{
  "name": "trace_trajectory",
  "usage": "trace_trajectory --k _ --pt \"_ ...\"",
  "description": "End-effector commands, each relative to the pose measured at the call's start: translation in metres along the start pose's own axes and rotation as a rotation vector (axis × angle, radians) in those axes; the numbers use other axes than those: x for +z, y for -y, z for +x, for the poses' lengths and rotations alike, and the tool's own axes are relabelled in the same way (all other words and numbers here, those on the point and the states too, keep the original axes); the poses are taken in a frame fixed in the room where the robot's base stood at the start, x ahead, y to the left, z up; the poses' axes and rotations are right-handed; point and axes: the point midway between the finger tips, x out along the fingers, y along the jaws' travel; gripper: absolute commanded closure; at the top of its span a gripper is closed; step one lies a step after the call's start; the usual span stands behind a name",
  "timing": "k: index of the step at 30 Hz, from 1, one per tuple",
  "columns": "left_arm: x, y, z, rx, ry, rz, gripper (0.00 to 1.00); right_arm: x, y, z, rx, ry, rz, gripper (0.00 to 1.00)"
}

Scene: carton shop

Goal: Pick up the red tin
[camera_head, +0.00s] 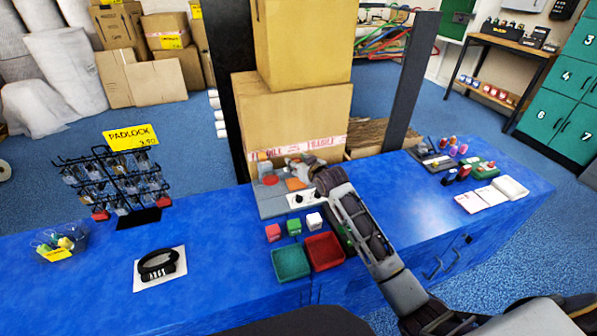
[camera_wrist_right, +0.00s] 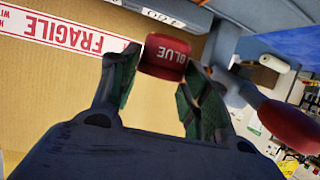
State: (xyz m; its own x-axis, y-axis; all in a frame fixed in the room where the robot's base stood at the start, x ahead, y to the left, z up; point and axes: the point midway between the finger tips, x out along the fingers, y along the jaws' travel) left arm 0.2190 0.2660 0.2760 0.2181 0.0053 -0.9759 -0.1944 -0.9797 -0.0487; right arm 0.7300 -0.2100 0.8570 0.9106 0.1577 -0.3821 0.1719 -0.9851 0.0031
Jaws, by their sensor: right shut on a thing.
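A red tin (camera_wrist_right: 166,57) with the word BLUE on it in white sits between the two fingertips of my right gripper in the right wrist view. My right gripper (camera_wrist_right: 157,85) is shut on it, with a green-padded finger on each side. In the head view the right gripper (camera_head: 303,168) is over the grey stand on the blue counter, in front of the cartons. I cannot clearly make out the tin in that view. My left gripper is not in view.
The grey stand (camera_head: 273,205) has knobs and a red round part (camera_head: 270,180). In front are small red, green and white cubes (camera_head: 294,227), a green tray (camera_head: 291,275) and a red tray (camera_head: 325,264). Tall cartons (camera_head: 290,115) stand behind. A padlock rack (camera_head: 120,180) is left.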

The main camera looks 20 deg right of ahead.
Motion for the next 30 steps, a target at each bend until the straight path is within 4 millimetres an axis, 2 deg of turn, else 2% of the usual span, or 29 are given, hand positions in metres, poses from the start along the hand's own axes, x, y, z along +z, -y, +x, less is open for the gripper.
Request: trace_trajectory --k 3,9,21,30 --pt "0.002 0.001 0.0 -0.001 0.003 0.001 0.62 -0.016 0.0 -0.006 0.0 -0.002 -0.001 0.84" --pt "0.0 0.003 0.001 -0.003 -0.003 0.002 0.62 -0.029 -0.001 -0.012 0.0 0.0 -0.001 0.84" --pt "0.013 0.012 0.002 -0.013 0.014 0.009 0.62 -0.03 0.0 -0.013 0.0 0.0 -0.001 0.84" --pt "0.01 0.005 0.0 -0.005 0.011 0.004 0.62 -0.03 0.0 -0.013 0.0 0.0 0.0 0.84"
